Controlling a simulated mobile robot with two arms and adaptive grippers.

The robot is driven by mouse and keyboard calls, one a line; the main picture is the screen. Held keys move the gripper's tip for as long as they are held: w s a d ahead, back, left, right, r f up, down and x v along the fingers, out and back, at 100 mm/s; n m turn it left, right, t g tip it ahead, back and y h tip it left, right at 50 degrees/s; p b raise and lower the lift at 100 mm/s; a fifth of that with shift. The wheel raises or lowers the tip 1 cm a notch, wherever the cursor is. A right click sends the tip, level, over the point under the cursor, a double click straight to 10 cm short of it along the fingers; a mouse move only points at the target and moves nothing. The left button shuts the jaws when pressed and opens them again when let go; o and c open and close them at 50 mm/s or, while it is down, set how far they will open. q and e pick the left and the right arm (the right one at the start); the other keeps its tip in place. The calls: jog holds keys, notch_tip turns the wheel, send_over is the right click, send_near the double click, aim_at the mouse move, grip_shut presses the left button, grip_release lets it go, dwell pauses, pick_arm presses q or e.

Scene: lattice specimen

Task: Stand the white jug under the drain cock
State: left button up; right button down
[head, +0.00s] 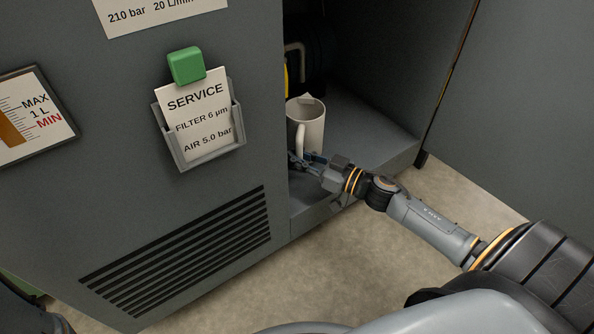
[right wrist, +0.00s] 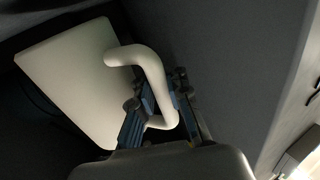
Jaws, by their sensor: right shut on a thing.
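The white jug (head: 309,128) is upright, or nearly so, in the cabinet opening at the front edge of its floor. Its open rim faces up, with a spout at the back. My right gripper (head: 303,160) is shut on its handle. In the right wrist view the blue-grey fingers (right wrist: 156,103) close around the curved handle of the jug (right wrist: 70,80). I cannot tell whether the jug's base touches the cabinet floor. A pale bent pipe (head: 296,48) shows in the dark behind and above the jug; I cannot tell whether it is the drain cock. My left gripper is not in view.
The cabinet floor (head: 372,132) is bare to the right of the jug. The front panel's edge stands close at its left, with a card holder (head: 202,140) and vents (head: 180,255) on that panel. An open door (head: 510,110) bounds the right side.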

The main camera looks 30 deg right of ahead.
jog(key=shift+f+b, duration=0.3)
jog(key=shift+f, duration=0.2)
notch_tip(320, 180, down, 3)
jog(key=shift+r+b, duration=0.1)
jog(key=shift+b, duration=1.1)
jog(key=shift+r, duration=0.15)
jog(key=c, duration=1.3)
grip_release()
